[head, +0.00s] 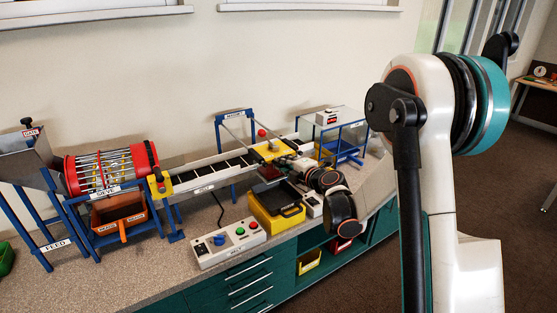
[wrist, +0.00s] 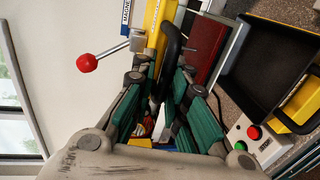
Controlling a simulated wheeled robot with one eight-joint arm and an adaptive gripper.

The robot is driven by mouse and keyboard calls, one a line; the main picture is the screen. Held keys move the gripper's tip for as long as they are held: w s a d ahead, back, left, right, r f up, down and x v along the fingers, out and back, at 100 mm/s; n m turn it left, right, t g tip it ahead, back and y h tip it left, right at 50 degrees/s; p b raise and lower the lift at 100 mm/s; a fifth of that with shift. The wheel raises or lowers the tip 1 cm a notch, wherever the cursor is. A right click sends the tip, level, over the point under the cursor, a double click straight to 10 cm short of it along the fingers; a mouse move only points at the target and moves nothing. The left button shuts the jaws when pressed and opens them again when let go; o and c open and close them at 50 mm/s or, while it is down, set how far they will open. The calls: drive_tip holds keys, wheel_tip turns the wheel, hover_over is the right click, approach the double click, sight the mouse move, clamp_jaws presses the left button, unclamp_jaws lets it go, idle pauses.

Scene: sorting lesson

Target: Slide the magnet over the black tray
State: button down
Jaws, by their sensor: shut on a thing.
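The magnet is a yellow carriage (head: 268,150) on rails across the conveyor, with a dark red block (head: 270,173) at its front. In the wrist view its yellow body (wrist: 154,22), dark red block (wrist: 207,50) and curved black handle (wrist: 172,52) show. My gripper (head: 300,163) is at the front right of the carriage; in the wrist view my gripper (wrist: 163,80) has its teal fingers shut on the handle. The black tray (head: 279,203), in a yellow holder, sits on the bench in front of the conveyor. It also shows in the wrist view (wrist: 262,62); the red block appears beside it, not fully over it.
A red-knobbed lever (wrist: 87,62) stands out beside the carriage. A control box (head: 228,243) with buttons is left of the tray. The conveyor belt (head: 205,176) runs left to a red drum sieve (head: 112,167). A blue-framed stand (head: 345,140) is at the right.

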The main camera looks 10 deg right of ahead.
drive_tip(key=shift+s+d+f, duration=0.1)
drive_tip(key=shift+s+f, duration=0.15)
drive_tip(key=shift+s, duration=0.45)
drive_tip(key=c, duration=1.9)
unclamp_jaws()
drive_tip(key=shift+o, duration=1.1)
drive_tip(key=shift+w+d+f, duration=0.1)
drive_tip(key=v, duration=1.2)
